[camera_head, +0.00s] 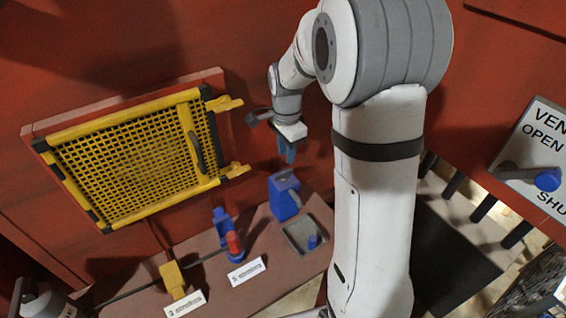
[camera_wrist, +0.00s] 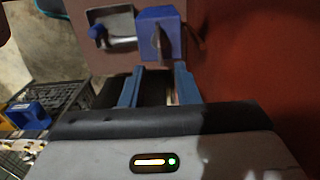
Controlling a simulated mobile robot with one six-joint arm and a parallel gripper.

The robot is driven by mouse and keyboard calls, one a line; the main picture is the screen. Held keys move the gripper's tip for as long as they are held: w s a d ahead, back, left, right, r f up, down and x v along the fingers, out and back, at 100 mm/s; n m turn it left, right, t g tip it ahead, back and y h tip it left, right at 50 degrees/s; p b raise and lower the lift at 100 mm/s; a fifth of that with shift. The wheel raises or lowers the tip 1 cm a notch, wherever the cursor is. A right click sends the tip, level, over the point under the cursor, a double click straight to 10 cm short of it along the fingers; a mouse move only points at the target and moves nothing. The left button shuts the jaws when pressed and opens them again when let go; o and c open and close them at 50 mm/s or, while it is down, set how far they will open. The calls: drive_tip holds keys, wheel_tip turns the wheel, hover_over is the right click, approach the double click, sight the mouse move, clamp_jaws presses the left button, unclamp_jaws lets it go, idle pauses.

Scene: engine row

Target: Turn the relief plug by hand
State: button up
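My gripper (camera_head: 289,152) hangs above and close to a blue block (camera_head: 284,195) on the ledge. In the wrist view my gripper (camera_wrist: 159,68) is open and empty, its two blue fingers apart and pointing at the block (camera_wrist: 178,15). A dark, wing-like piece (camera_wrist: 160,42) stands on the block's near face, beyond the fingertips; it may be the relief plug, but I cannot be sure. A silver cylinder (camera_wrist: 122,41) with a blue knob (camera_wrist: 97,31) lies left of the block, over a shallow tray (camera_head: 293,226). The fingers do not appear to touch anything.
A red wall rises behind the ledge. A yellow mesh guard (camera_head: 130,160) with a dark handle hangs on it at left. A blue fitting with a red cap (camera_head: 234,244) and a yellow fitting (camera_head: 173,280) stand left of the block. A vent sign (camera_head: 540,155) is at right.

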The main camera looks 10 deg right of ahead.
sight(286, 172)
wheel_tip(286, 172, down, 7)
drive_tip(key=shift+r+p, duration=0.2)
drive_tip(key=shift+p, duration=0.25)
clamp_jaws()
drive_tip(key=shift+a, duration=0.3)
drive_tip(key=shift+d, duration=0.25)
